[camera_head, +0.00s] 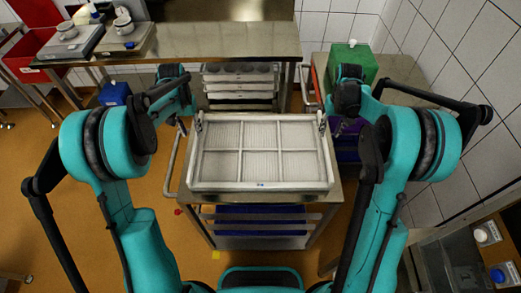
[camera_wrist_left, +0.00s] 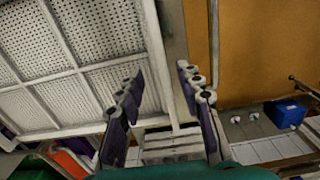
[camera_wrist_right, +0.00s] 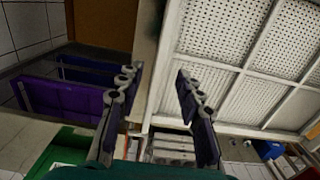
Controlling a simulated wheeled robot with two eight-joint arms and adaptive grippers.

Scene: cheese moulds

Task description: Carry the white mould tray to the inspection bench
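The white mould tray (camera_head: 261,186), with a grid of six mesh panels, lies flat on a steel trolley (camera_head: 265,227) in front of me. My left gripper (camera_head: 198,122) is at the tray's left side near its far corner. In the left wrist view my gripper (camera_wrist_left: 162,85) is open, fingers apart on either side of the tray's side wall (camera_wrist_left: 153,45). My right gripper (camera_head: 322,123) is at the right side near the far corner. In the right wrist view my gripper (camera_wrist_right: 160,85) is open, with the tray's edge (camera_wrist_right: 168,60) between the fingers. Contact cannot be told.
A steel bench (camera_head: 225,42) stands at the back, with scales (camera_head: 72,42) at its left end and its right part clear. Stacked trays (camera_head: 240,88) stand beyond the trolley. A green box (camera_head: 352,63) is at the back right. A red bin (camera_head: 30,50) is far left.

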